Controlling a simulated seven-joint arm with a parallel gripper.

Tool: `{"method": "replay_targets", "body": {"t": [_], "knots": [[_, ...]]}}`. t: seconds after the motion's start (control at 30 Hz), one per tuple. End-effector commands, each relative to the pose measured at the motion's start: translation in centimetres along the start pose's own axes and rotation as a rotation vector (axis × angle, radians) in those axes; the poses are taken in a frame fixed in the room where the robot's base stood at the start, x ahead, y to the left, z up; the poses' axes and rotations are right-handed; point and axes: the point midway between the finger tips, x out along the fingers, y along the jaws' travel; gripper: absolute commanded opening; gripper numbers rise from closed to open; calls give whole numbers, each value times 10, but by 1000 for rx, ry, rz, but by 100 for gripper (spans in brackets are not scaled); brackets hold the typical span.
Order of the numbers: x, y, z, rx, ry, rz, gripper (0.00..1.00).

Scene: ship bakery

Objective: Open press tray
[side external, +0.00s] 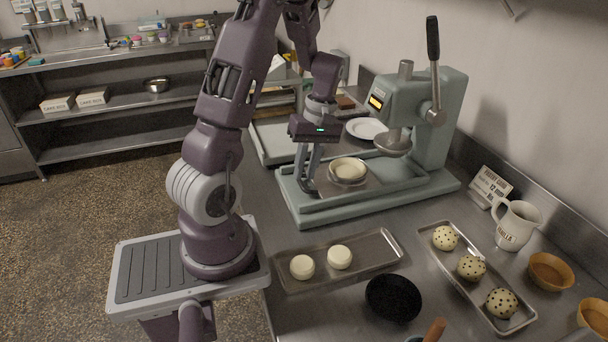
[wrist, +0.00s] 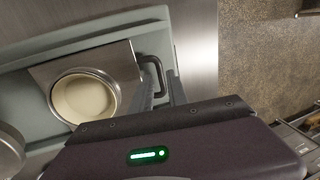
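The press (side external: 440,130) is pale green with a raised dark-handled lever and a round press head above its base. Its metal tray (side external: 335,205) lies on the base and carries a round dish with pale dough (side external: 348,169), to the left of the head. The tray (wrist: 120,65) also shows in the wrist view, with a dark loop handle (wrist: 152,66) at its edge. My gripper (side external: 307,188) reaches down at the handle end. Its fingers (wrist: 162,85) are apart, on either side of the handle bar. Contact with the handle is unclear.
A baking tray with two dough rounds (side external: 340,257), a black bowl (side external: 393,297) and a tray of spotted balls (side external: 486,281) stand in front of the press. A white plate (side external: 366,129) is behind it. A mug (side external: 516,225) is at right.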

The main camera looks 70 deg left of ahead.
Motion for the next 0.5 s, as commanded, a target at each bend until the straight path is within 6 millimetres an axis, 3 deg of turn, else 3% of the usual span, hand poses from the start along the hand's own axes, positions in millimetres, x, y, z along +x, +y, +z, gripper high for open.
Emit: {"method": "replay_targets", "body": {"t": [0.13,0.4,0.5], "knots": [[17,0,0,-1,-1,-1,20],[20,0,0,0,1,1,20],[20,0,0,0,2,1,0]]}}
